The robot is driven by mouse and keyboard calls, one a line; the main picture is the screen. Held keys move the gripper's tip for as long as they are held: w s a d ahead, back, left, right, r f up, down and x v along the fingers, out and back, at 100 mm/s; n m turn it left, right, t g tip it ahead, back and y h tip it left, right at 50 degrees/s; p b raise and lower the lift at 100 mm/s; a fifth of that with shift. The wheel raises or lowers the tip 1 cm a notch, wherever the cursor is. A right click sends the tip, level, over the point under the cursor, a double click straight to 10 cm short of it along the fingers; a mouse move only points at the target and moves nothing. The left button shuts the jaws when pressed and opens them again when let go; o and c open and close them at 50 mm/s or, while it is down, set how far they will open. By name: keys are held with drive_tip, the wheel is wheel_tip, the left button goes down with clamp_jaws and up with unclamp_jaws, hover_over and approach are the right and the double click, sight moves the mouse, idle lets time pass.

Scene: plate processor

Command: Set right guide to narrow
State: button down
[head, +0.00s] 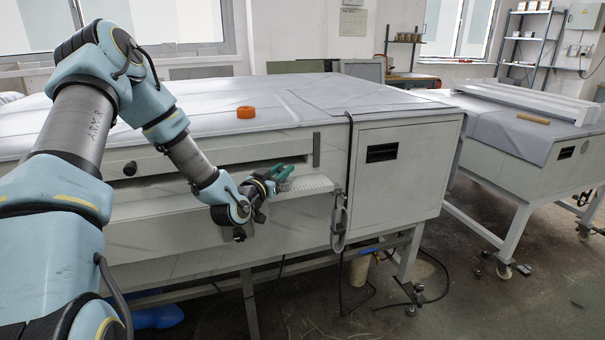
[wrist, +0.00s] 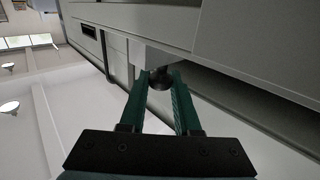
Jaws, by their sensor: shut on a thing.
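My gripper (head: 284,172) has green fingers and is at the front of the plate processor (head: 400,205), by the right part of its long feed slot. In the wrist view my gripper (wrist: 163,76) is shut on a small dark round knob (wrist: 160,82), with a finger on each side of it. The knob sits on a pale block (wrist: 152,56), which I take to be the right guide. In the head view my fingers and wrist hide this knob. Another black knob (head: 130,168) shows at the left end of the slot.
A ledge (head: 305,186) runs below the slot, close under my gripper. An orange tape roll (head: 246,112) lies on the covered top. A black cable (head: 349,150) hangs down right of the slot. A second table (head: 530,150) stands to the right.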

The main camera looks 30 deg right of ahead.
drive_tip(key=a, duration=0.2)
drive_tip(key=a+b, duration=0.1)
drive_tip(key=a, duration=0.1)
drive_tip(key=w+a, duration=0.1)
drive_tip(key=a, duration=0.1)
drive_tip(key=shift+a, duration=0.4)
drive_tip(key=shift+f, duration=0.1)
drive_tip(key=c, duration=0.6)
unclamp_jaws()
drive_tip(key=shift+a, duration=0.1)
drive_tip(key=shift+s, duration=0.1)
drive_tip(key=b+v, duration=0.3)
drive_tip(key=v, duration=0.7)
drive_tip(key=shift+s+a, duration=0.25)
drive_tip(key=shift+a, duration=0.05)
